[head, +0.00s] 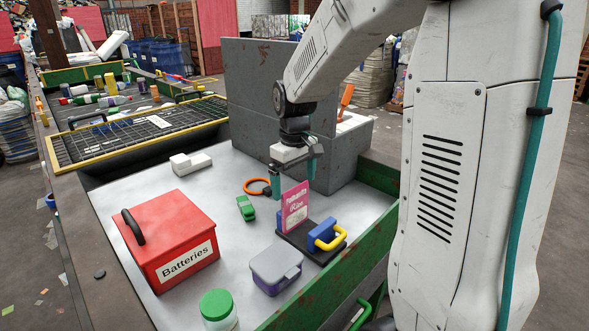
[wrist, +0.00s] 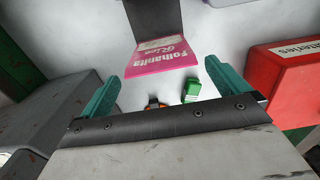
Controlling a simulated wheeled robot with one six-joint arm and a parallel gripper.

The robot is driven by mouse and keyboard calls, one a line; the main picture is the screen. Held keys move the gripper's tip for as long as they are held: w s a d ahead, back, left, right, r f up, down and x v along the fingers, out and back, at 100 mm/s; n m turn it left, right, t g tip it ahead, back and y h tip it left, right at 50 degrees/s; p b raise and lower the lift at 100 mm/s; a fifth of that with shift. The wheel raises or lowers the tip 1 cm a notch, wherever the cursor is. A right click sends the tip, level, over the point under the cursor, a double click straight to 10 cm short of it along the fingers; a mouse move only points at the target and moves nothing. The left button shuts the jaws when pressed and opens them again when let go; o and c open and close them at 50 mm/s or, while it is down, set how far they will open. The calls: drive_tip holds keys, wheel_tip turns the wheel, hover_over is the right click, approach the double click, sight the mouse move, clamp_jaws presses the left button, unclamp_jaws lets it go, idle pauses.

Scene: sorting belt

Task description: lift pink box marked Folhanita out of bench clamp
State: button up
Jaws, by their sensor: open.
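The pink box marked Folhanita (head: 295,207) stands upright in the bench clamp, which has a dark base (head: 300,240), a blue body (head: 322,233) and a yellow handle (head: 331,238). My gripper (head: 294,178) is open and empty, with teal fingers, just above and behind the box in the head view. In the wrist view the box (wrist: 162,64) shows ahead, between the lines of the two spread fingers (wrist: 161,76). The clamp's dark base (wrist: 155,18) lies beyond it. I see no contact between fingers and box. The clamp's jaws are mostly hidden.
A red Batteries box (head: 168,240), a grey-lidded container (head: 276,268) and a green-capped jar (head: 217,308) stand left and in front. A green object (head: 245,208) and orange ring (head: 256,187) lie near the box. A grey partition (head: 255,100) rises behind.

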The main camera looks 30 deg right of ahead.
sight(296, 187)
drive_tip(key=shift+f, duration=2.05)
drive_tip(key=c, duration=0.9)
drive_tip(key=shift+s, duration=0.2)
drive_tip(key=shift+s+d+r, duration=0.15)
drive_tip(key=shift+s, duration=0.4)
drive_tip(key=shift+s+d+r, duration=0.1)
drive_tip(key=shift+s, duration=0.45)
drive_tip(key=shift+r, duration=0.15)
drive_tip(key=shift+r, duration=4.1)
drive_tip(key=shift+c, duration=0.3)
